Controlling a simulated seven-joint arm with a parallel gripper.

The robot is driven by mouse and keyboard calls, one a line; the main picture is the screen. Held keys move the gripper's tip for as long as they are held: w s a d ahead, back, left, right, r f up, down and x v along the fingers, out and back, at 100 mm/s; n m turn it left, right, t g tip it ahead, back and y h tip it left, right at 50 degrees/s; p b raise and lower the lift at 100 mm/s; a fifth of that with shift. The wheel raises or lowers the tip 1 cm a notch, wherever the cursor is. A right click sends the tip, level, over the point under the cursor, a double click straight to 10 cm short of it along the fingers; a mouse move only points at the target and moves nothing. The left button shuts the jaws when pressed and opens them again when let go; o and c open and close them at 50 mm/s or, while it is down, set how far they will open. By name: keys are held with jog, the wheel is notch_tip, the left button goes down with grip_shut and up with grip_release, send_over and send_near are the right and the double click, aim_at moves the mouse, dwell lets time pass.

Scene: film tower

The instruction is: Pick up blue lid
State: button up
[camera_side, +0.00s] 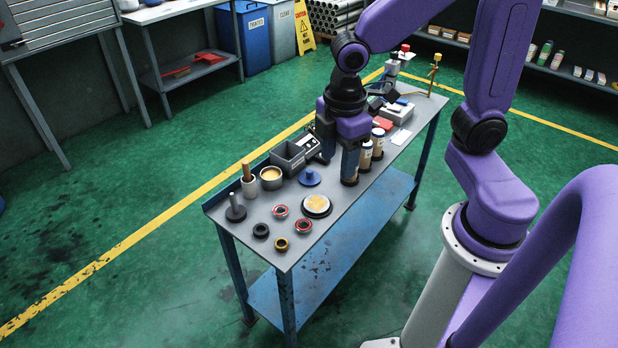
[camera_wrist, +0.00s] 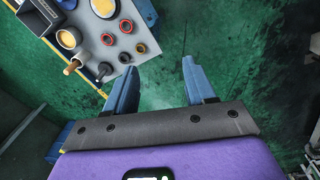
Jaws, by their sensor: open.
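The blue lid (camera_side: 309,177) lies on the grey bench top, with a small knob standing up from its middle. In the wrist view a blue piece that looks like it (camera_wrist: 66,4) is cut off by the top edge. My gripper (camera_side: 350,182) is to the right of the lid in the side view, fingers pointing down, apart from the lid. In the wrist view my gripper (camera_wrist: 160,66) has its two blue fingers spread with nothing between them.
Around the lid are a grey bin (camera_side: 288,158), a tin (camera_side: 271,178), a yellow-topped disc (camera_side: 316,206) and several small rings. A brush-like wooden handle (camera_side: 246,171) stands up at the left. Capped bottles (camera_side: 378,142) stand close to my gripper. The bench's near edge is open.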

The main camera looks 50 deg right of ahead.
jog(key=w+d+f, duration=0.1)
jog(key=w+f, duration=0.1)
jog(key=w, duration=0.5)
jog(key=n+h, duration=0.2)
jog(key=n, duration=0.2)
send_over(309, 171)
jog(key=a, duration=0.1)
notch_tip(309, 171, down, 21)
jog(key=shift+g+y, duration=0.3)
jog(key=shift+d+f, duration=0.15)
jog(key=shift+f, duration=0.85)
jog(key=shift+d+f, duration=0.2)
jog(key=shift+f, duration=0.85)
jog(key=shift+d+f, duration=0.15)
jog(key=shift+f, duration=0.85)
grip_shut()
